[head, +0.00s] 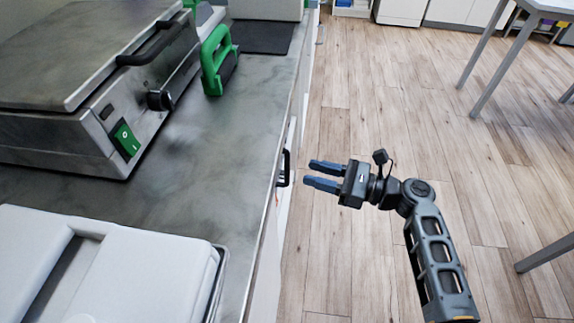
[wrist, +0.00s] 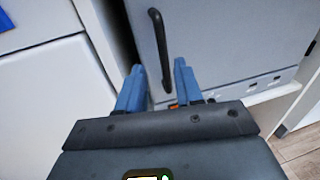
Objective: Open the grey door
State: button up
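The grey door (wrist: 225,40) fills the upper right of the wrist view. Its black bar handle (wrist: 161,45) runs upright near the door's left edge. In the head view the handle (head: 285,168) juts from the front of the counter. My gripper (head: 308,174) is just right of the handle there, with its blue fingers apart and pointing at it. In the wrist view the open fingers (wrist: 158,66) lie either side of the handle's line, near its lower part. Nothing is held. I cannot tell whether they touch the handle.
A dark gap runs along the door's left edge, beside a white panel (wrist: 50,85). The counter (head: 210,140) holds a machine (head: 75,125), a green-handled item (head: 212,62) and a pale grey case (head: 140,275). Wood floor (head: 400,110) is open to the right; a table (head: 545,6) stands far right.

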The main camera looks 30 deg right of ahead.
send_over(287, 182)
jog(key=shift+w+d+r+b, duration=0.1)
jog(key=shift+w+r+b, duration=0.2)
jog(key=shift+w, duration=0.05)
dwell(0.3)
grip_shut()
